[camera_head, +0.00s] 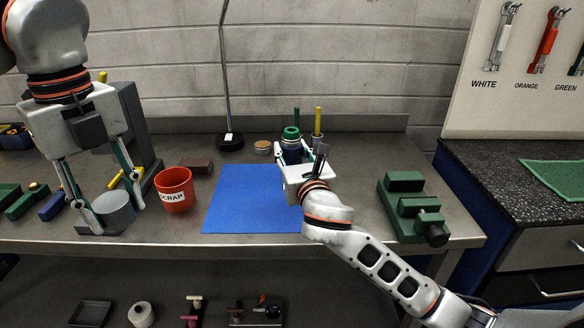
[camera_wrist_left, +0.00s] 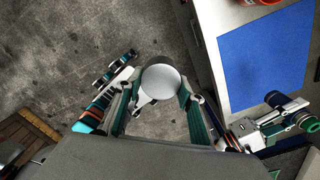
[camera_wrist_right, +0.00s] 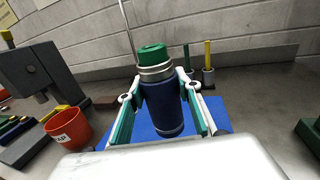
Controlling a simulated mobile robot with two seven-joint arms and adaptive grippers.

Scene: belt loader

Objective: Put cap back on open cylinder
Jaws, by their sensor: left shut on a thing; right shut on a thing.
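A grey metal cup-like cap (camera_head: 113,213) is between the fingers of my left gripper (camera_head: 110,208), at the left of the head view. My left gripper is shut on it. The cap's rounded top shows in the left wrist view (camera_wrist_left: 161,82), with floor behind it. A dark blue cylinder (camera_wrist_right: 163,105) with a silver collar and a green top (camera_wrist_right: 152,55) stands upright between the fingers of my right gripper (camera_wrist_right: 160,98), which is shut on it. In the head view the cylinder (camera_head: 292,154) is over the back right of the blue mat (camera_head: 240,200), partly hidden by my right gripper.
A red scrap bin (camera_head: 175,190) stands between my left gripper and the mat, with a brown block (camera_head: 196,165) behind it. A green vise (camera_head: 412,205) is at the right. Two narrow holders with green and yellow sticks (camera_head: 318,122) stand behind the cylinder. Most of the mat is clear.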

